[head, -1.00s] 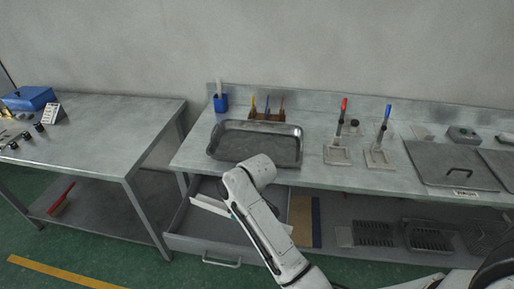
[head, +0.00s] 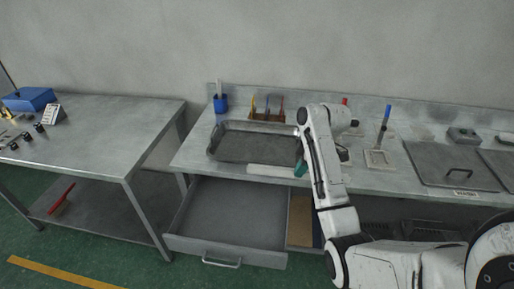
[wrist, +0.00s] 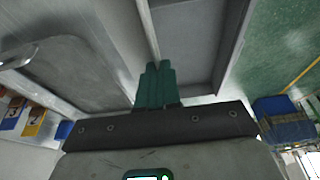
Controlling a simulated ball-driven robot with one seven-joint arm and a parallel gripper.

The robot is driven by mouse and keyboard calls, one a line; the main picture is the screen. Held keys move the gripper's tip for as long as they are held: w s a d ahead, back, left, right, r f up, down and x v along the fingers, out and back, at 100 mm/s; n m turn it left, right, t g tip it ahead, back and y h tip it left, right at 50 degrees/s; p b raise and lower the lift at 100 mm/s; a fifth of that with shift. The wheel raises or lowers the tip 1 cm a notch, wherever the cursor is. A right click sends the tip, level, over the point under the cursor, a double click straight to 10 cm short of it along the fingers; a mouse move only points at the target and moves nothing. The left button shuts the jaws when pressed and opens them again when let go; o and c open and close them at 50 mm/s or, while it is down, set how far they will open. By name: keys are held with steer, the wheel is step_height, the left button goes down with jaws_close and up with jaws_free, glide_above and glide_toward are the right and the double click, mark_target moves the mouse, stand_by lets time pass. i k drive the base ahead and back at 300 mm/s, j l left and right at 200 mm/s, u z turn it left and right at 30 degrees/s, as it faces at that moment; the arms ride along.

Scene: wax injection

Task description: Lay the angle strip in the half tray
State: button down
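The angle strip (head: 270,171) is a long pale bar, held level at the bench's front edge, just in front of the half tray. My gripper (head: 300,168) has green fingers and is shut on the strip's right end. In the wrist view the fingers (wrist: 157,85) are close together and the strip (wrist: 148,30) runs up from their tips. The half tray (head: 255,147) is a shallow, dark metal tray on the bench, and its inside looks empty. It also fills the left of the wrist view (wrist: 75,65).
An open drawer (head: 235,215) below the bench looks empty. A blue cup (head: 220,104) and a wooden tool rack (head: 266,116) stand behind the tray. A blue-handled tool (head: 386,118) on a small stand and a lidded bin (head: 450,166) are to the right.

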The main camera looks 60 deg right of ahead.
mark_target(257, 147)
steer(key=i+l, duration=0.8)
